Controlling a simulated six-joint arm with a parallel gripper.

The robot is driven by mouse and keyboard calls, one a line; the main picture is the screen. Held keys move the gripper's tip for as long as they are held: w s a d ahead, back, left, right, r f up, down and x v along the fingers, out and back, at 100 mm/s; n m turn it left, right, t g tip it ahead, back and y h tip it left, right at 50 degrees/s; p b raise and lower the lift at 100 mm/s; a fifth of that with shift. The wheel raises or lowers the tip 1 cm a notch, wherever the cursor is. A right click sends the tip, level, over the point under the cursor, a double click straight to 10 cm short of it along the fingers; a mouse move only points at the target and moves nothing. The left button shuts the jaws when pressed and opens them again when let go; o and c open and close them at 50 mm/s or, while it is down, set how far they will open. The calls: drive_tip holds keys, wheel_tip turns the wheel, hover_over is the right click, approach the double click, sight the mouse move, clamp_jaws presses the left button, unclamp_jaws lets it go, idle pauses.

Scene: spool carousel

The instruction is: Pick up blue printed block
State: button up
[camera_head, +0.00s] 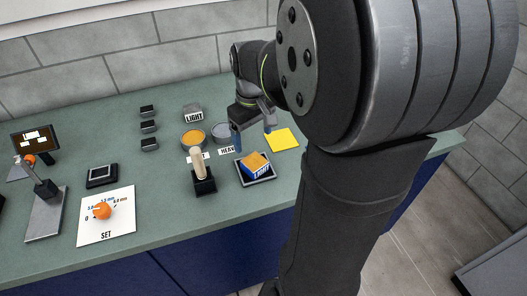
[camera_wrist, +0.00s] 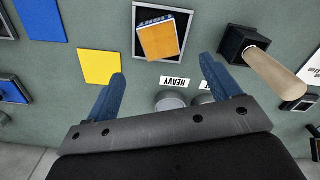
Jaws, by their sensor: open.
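The printed block (camera_head: 256,164) has an orange top and a blue side with white lettering. It sits in a square dark tray (camera_head: 240,179) with a light rim, turned at an angle to the tray. In the wrist view the block (camera_wrist: 159,40) lies ahead of the fingertips, roughly centred between them, with its blue lettered side at the far edge. My gripper (camera_head: 253,128) is above the counter, behind the block in the head view. In the wrist view my gripper (camera_wrist: 166,78) has its two blue fingers wide apart with nothing between them.
A pale upright handle (camera_head: 199,163) on a black base stands left of the tray. An orange-topped dish (camera_head: 193,138) and a grey dish (camera_head: 222,132) sit behind, near a HEAVY label (camera_wrist: 175,82). A flat yellow square (camera_head: 281,139) lies right of the tray.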

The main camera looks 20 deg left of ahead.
sight(254, 161)
wheel_tip(254, 161, down, 10)
drive_tip(key=shift+d+r, duration=0.1)
drive_tip(key=shift+r, duration=0.15)
drive_tip(key=c, duration=1.3)
drive_tip(key=shift+r, duration=0.15)
